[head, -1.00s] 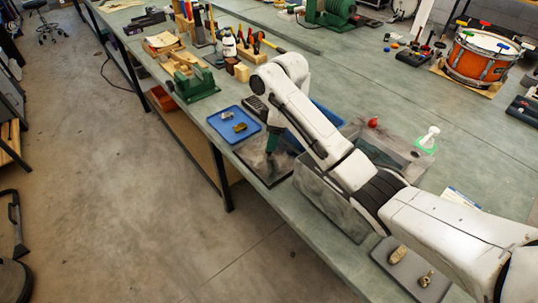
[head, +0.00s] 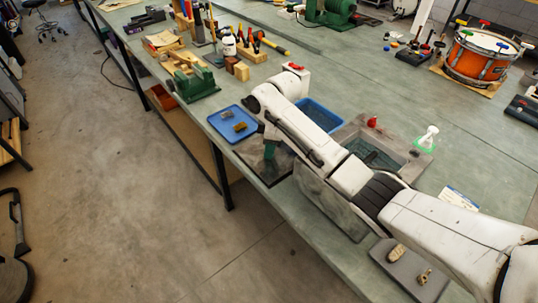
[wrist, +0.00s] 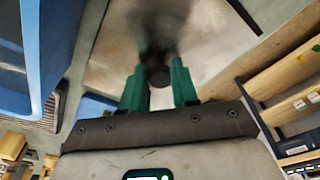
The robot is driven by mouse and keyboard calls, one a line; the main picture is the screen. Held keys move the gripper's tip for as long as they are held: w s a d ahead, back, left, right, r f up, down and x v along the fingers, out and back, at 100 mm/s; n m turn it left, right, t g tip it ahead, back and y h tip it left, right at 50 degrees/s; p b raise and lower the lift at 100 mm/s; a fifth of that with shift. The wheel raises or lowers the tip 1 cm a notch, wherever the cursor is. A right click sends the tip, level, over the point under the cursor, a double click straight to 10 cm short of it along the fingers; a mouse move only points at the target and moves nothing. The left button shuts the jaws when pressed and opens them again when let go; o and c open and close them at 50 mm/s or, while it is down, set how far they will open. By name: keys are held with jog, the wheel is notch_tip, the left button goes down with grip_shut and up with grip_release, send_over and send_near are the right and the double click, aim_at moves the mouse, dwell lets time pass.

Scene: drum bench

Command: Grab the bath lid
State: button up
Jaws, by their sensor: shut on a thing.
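The bath lid (wrist: 205,45) is a grey metal plate with a dark smear. A small dark round knob (wrist: 158,76) stands on it. My gripper (wrist: 160,88) has green fingers, one on each side of the knob, and is shut on it. In the head view, the lid (head: 252,158) is at the bench's front edge, and my gripper (head: 270,152) is over it, partly hidden by my arm. I cannot tell whether the lid is raised. The grey open bath (head: 398,146) stands to the right, partly behind my arm.
A blue tray (head: 222,122) with small parts lies just left of the lid. A blue bin (head: 322,114) is behind my arm. A red bulb (head: 372,121) and a white spray bottle (head: 429,137) are by the bath. A grey mat (head: 405,283) with two small parts lies at the front.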

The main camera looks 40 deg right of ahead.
grip_shut()
jog(key=shift+r, duration=0.15)
